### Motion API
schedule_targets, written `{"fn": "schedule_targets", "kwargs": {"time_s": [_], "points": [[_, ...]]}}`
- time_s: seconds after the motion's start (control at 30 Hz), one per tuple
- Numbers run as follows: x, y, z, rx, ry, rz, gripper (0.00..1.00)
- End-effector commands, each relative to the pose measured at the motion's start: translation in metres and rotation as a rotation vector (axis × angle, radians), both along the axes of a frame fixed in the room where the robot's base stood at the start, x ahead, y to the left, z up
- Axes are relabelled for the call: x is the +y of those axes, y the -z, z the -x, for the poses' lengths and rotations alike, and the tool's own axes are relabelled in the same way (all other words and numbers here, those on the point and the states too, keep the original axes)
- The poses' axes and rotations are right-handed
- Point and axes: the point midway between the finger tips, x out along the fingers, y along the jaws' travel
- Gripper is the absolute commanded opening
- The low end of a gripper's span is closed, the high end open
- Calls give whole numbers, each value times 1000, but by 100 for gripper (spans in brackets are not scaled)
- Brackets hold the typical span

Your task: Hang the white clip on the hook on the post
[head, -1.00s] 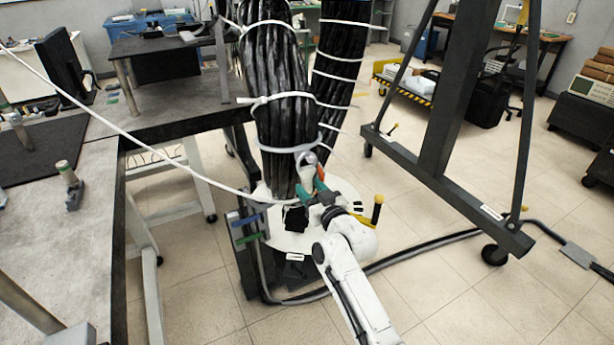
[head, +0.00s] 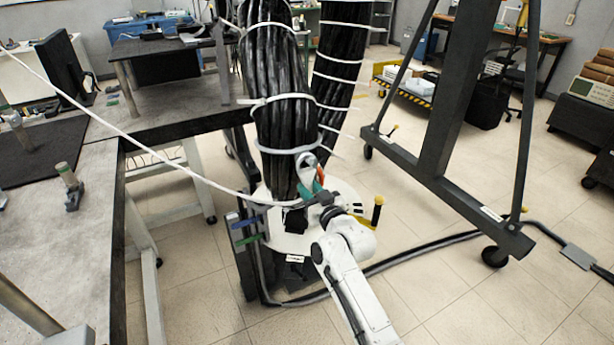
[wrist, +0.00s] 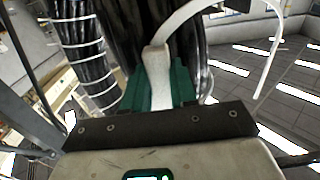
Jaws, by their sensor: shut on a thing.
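My gripper (head: 313,184) is in front of the thick black cable bundle, low on its right side. Its green fingers (wrist: 187,84) are shut on the white clip (wrist: 158,75), which stands up between them in the wrist view. In the head view the clip (head: 307,165) is a small pale piece above the fingers, close against the bundle. A white band curves from the clip toward the upper right of the wrist view. I cannot make out the hook or tell which upright is its post.
The black cable bundle (head: 275,110) is wrapped with white ties. A long white line (head: 150,152) runs from the upper left to near my gripper. A grey worktable (head: 60,240) stands at left, a dark wheeled frame (head: 445,110) at right.

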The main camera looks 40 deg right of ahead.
Motion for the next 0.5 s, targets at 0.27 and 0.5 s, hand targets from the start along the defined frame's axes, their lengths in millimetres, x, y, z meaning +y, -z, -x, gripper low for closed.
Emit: {"fn": "schedule_targets", "kwargs": {"time_s": [0.27,0.5], "points": [[0,-1,0,0,0,0,0],[1,-8,4,-1,0,0,0]]}}
